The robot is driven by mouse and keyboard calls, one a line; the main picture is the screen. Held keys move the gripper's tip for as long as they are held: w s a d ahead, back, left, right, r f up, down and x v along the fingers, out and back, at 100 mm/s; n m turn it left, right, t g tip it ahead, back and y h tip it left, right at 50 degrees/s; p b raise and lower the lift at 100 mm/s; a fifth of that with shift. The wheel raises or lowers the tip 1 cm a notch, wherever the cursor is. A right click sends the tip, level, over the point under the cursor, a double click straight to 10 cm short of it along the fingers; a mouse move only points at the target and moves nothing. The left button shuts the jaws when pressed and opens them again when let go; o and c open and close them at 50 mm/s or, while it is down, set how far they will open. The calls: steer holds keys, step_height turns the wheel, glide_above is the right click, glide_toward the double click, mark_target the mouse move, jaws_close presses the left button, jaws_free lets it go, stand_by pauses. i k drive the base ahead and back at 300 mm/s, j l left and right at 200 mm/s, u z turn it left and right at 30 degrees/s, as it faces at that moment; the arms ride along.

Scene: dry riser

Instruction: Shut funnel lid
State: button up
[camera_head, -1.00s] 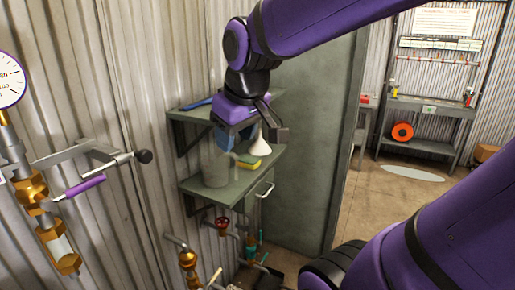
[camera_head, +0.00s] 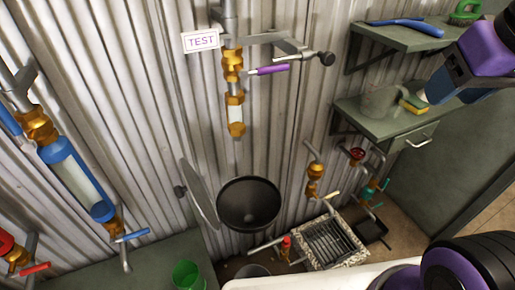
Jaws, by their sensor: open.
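The funnel (camera_head: 249,204) is a wide, dark round bowl against the corrugated wall, a little below the middle of the view. Its lid (camera_head: 198,196), a thin grey disc, stands tilted up at the funnel's left side, so the bowl is uncovered. My gripper (camera_head: 455,92) is at the upper right, partly cut off by the frame edge, in front of the green shelves. It is open, holds nothing that I can see, and is well apart from the funnel and lid.
A pipe with a purple-handled valve (camera_head: 268,70) and a TEST sign (camera_head: 201,40) hangs above the funnel. A metal grate box (camera_head: 328,241) and small valves lie to its lower right. A green cup (camera_head: 187,275) stands at lower left. The shelf (camera_head: 385,125) holds a grey jug.

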mark_target(200, 195)
steer(key=k+j, duration=0.15)
steer(key=j, duration=0.2)
steer(key=k+j+u, duration=0.1)
steer(key=j, duration=0.3)
steer(key=k+j, duration=0.25)
steer(key=j, duration=0.15)
steer(key=k+j, duration=0.15)
steer(key=j, duration=0.2)
steer(key=u, duration=0.05)
